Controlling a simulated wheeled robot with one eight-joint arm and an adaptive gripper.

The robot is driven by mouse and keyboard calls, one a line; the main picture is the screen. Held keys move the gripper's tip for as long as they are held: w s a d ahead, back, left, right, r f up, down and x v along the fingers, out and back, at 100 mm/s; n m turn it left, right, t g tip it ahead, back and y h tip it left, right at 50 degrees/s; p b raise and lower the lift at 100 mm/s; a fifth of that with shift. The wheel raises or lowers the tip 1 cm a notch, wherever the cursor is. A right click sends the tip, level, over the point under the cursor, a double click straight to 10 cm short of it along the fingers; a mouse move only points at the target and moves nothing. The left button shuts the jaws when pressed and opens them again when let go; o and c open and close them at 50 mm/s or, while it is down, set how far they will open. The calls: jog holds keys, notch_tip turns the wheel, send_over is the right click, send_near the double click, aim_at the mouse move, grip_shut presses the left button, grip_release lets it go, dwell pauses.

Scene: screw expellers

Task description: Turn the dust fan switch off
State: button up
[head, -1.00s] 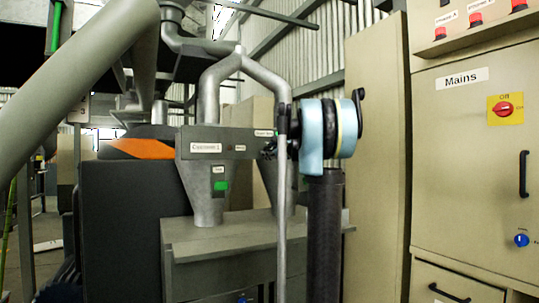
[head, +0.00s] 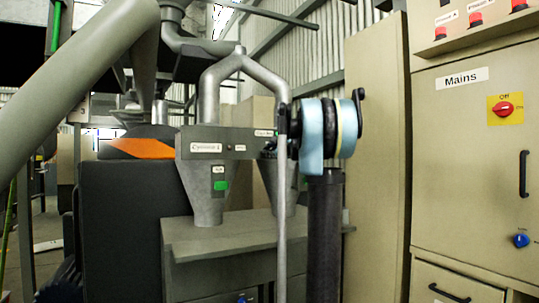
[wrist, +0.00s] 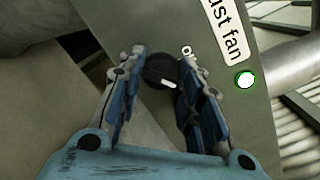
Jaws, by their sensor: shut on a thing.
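The dust fan switch is a round black knob (wrist: 158,70) with a white mark, on a grey panel. In the wrist view it sits between the fingertips of my gripper (wrist: 164,60), which is shut on it. A "0" mark shows above and right of the knob, and the partly cut-off label (wrist: 228,32) reads "ust fan". A green-rimmed pale light (wrist: 245,80) is beside the label. In the head view my own arm largely hides the gripper and the knob at the right end of the "Cyclone 1" panel (head: 215,155).
A green button (head: 220,186) is on the left cyclone cone. A beige cabinet with a red "Mains" switch (head: 504,109) and a blue knob (head: 521,241) stands at the right. Grey pipes (head: 209,95) rise above the panel, close to my arm.

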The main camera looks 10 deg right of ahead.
jog(key=n, duration=0.5)
jog(key=n+h, duration=0.1)
jog(key=n, duration=0.4)
jog(key=shift+s+a+g, duration=0.1)
jog(key=shift+g, duration=0.2)
jog(key=shift+n, duration=0.3)
jog(key=o, duration=1)
jog(key=shift+o, duration=0.2)
jog(key=f+v, duration=0.1)
jog(key=v, duration=1)
jog(key=shift+s+d+r, duration=0.2)
jog(key=shift+s+r, duration=0.15)
jog(key=shift+r, duration=0.05)
